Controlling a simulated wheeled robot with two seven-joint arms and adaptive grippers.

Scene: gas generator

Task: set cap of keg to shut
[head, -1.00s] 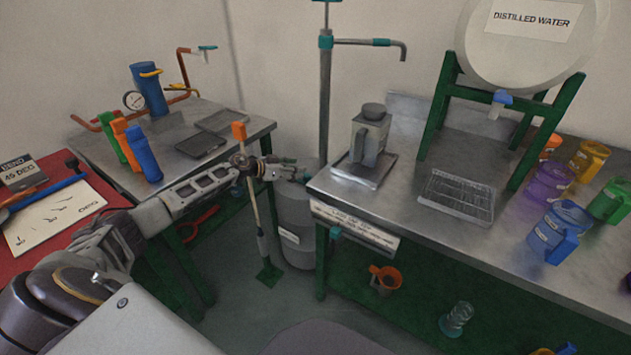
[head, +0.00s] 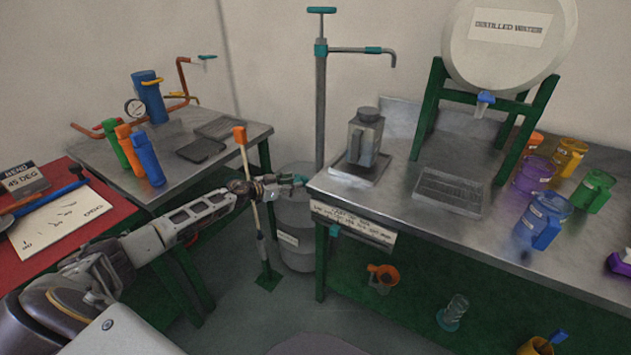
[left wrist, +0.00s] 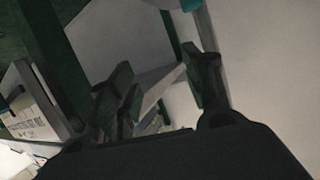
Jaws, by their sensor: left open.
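A grey metal canister (head: 363,140) with a handle stands upright on a tray on the right bench; I take it to be the keg. Its round dark cap (head: 368,114) sits on top; I cannot tell whether it is fully shut. My left gripper (head: 290,182) is open and empty, left of the bench's near corner and in front of the grey drum, below and left of the canister, well apart from it. In the left wrist view its two dark fingers (left wrist: 162,85) are spread, with no canister visible between them. My right gripper is not in view.
A grey drum (head: 297,255) with a tall pump pipe (head: 320,110) stands in the corner. An orange-topped stick (head: 250,190) rises close to my left wrist. The bench's edge carries a label plate (head: 352,222). A drip grid (head: 448,192) lies right of the canister.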

